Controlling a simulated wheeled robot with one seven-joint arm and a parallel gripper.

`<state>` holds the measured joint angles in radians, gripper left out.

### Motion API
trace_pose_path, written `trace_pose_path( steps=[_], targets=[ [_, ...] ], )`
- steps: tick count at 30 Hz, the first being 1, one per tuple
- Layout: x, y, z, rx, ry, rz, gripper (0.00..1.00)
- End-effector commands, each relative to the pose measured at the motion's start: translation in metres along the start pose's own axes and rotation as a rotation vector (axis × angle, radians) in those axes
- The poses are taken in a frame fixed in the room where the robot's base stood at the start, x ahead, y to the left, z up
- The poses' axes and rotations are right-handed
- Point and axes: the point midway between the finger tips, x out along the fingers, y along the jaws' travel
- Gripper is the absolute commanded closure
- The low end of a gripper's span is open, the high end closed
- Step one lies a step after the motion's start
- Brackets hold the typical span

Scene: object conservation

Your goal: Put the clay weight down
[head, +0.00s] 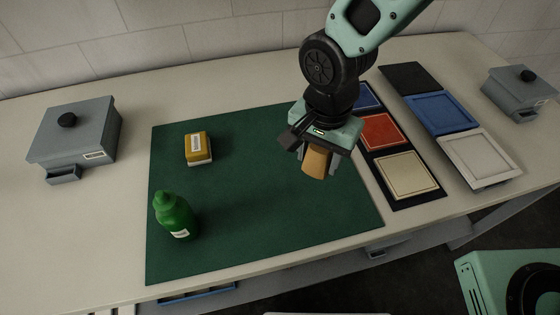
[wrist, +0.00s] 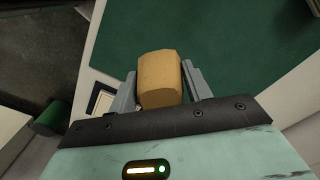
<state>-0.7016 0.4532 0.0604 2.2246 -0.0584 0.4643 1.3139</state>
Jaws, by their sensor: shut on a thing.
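The clay weight (head: 315,163) is a tan-orange block with flat facets. My gripper (head: 318,155) is shut on it, over the right part of the green mat (head: 265,235) in the head view. In the wrist view the clay weight (wrist: 160,78) sits between the two grey fingers of my gripper (wrist: 160,90). I cannot tell from these frames how high the weight is above the mat, and its upper part is hidden by the gripper in the head view.
A green bottle (head: 176,216) and a yellow-and-white block (head: 198,148) stand on the mat. A tray with red and cream squares (head: 402,173) and another with blue and white squares (head: 482,158) lie right. Grey boxes (head: 80,140) (head: 518,92) stand at both sides. The mat's middle is clear.

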Motion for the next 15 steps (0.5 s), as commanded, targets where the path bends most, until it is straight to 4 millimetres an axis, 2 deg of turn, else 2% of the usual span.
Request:
trace_pose_path(
  steps=[9, 15],
  targets=[
    [0.045, 0.001, 0.000, -0.001, -0.002, 0.005, 0.80],
    [0.061, 0.000, 0.000, 0.000, -0.001, 0.002, 0.80]
  ],
)
